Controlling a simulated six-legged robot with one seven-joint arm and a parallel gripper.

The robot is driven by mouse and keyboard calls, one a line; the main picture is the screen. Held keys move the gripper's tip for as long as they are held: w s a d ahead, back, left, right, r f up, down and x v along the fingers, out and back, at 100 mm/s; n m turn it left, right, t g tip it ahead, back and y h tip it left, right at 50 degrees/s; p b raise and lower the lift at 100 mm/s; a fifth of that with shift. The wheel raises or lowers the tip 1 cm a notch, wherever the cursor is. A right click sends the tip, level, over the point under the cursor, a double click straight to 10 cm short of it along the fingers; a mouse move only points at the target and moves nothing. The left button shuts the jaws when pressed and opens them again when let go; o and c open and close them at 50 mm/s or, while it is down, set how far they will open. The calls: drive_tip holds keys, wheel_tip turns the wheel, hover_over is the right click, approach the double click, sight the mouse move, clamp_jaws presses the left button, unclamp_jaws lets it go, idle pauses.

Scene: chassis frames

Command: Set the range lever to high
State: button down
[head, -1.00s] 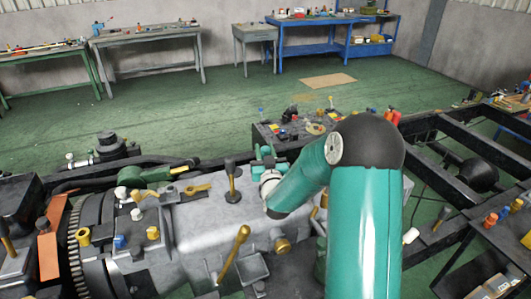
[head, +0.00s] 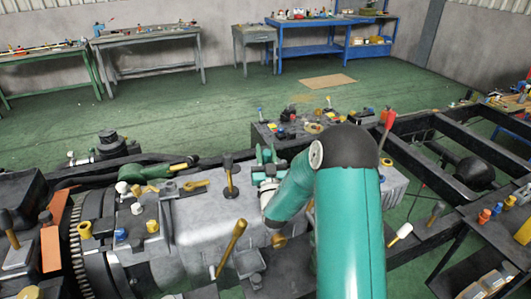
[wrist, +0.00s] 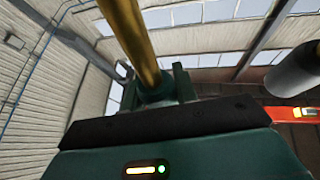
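Several levers stand on the grey gearbox casing (head: 190,235); I cannot tell which is the range lever. One upright lever (head: 230,180) has a dark knob and a brass shaft. A brass lever (head: 232,247) leans to the right nearer to me. My teal gripper (head: 266,158) is just right of the dark-knobbed lever, apart from it in the head view. In the wrist view a thick brass rod (wrist: 133,40) rises close in front of my gripper (wrist: 160,90), by its teal fingers. My arm hides part of the casing. Whether the fingers are closed on the rod is unclear.
Small white, blue and yellow fittings (head: 130,210) and an orange plate (head: 52,248) are at the left. A red-topped lever (head: 387,125) stands right of my arm. Black chassis rails (head: 455,160) run right.

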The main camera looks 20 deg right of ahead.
drive_tip(key=shift+s, duration=0.15)
idle(0.3)
drive_tip(key=c, duration=1.1)
unclamp_jaws()
drive_tip(key=shift+r, duration=0.1)
wheel_tip(320, 180, up, 3)
drive_tip(key=shift+r, duration=0.2)
drive_tip(key=s+a+r, duration=0.2)
drive_tip(key=s+r, duration=0.7)
drive_tip(key=s, duration=0.4)
drive_tip(key=shift+s+a+r, duration=0.2)
drive_tip(key=shift+s+a, duration=0.05)
drive_tip(key=shift+s, duration=0.1)
